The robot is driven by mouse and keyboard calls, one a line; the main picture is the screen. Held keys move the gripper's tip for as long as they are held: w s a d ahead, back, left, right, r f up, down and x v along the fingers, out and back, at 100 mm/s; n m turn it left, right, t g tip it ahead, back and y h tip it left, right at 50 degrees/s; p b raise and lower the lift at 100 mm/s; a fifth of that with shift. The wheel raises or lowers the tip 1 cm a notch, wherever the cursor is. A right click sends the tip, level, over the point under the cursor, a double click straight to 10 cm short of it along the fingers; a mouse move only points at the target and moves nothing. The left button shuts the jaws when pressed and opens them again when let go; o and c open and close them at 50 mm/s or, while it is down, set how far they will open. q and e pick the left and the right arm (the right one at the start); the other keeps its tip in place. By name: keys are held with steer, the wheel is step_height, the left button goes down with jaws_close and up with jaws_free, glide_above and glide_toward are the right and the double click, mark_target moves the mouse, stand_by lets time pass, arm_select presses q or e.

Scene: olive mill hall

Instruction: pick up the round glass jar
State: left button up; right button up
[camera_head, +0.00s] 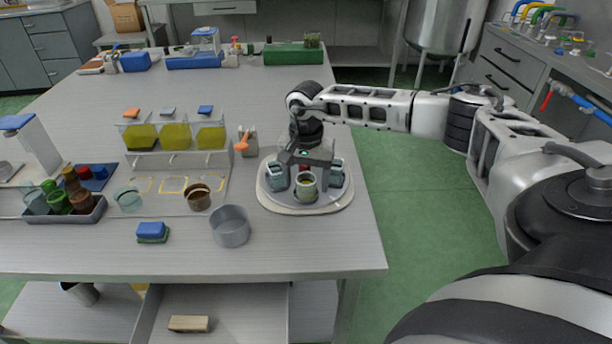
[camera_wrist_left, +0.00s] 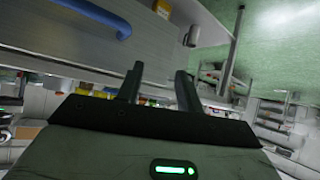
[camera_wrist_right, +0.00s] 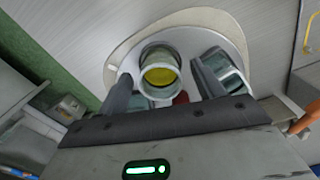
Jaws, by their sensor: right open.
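The round glass jar (camera_head: 305,188) holds something yellow-green and stands upright near the front of a round pale tray (camera_head: 283,203). In the right wrist view the jar (camera_wrist_right: 160,72) shows its open round mouth between my fingers. My right gripper (camera_head: 305,166) is open, pointing down over the tray just behind the jar. Its fingers (camera_wrist_right: 165,90) appear on either side of the jar; whether they touch it I cannot tell. My left gripper (camera_wrist_left: 158,85) is open and empty, seen only in the left wrist view.
Other glass jars (camera_head: 277,178) (camera_head: 337,174) stand close on both sides, and a small red thing (camera_wrist_right: 181,98) lies behind. A grey metal bowl (camera_head: 230,226) and a rack of oil containers (camera_head: 175,137) are to the left. The table's right edge is near the tray.

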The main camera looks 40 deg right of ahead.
steer(key=c, duration=1.1)
steer(key=shift+r, duration=0.2)
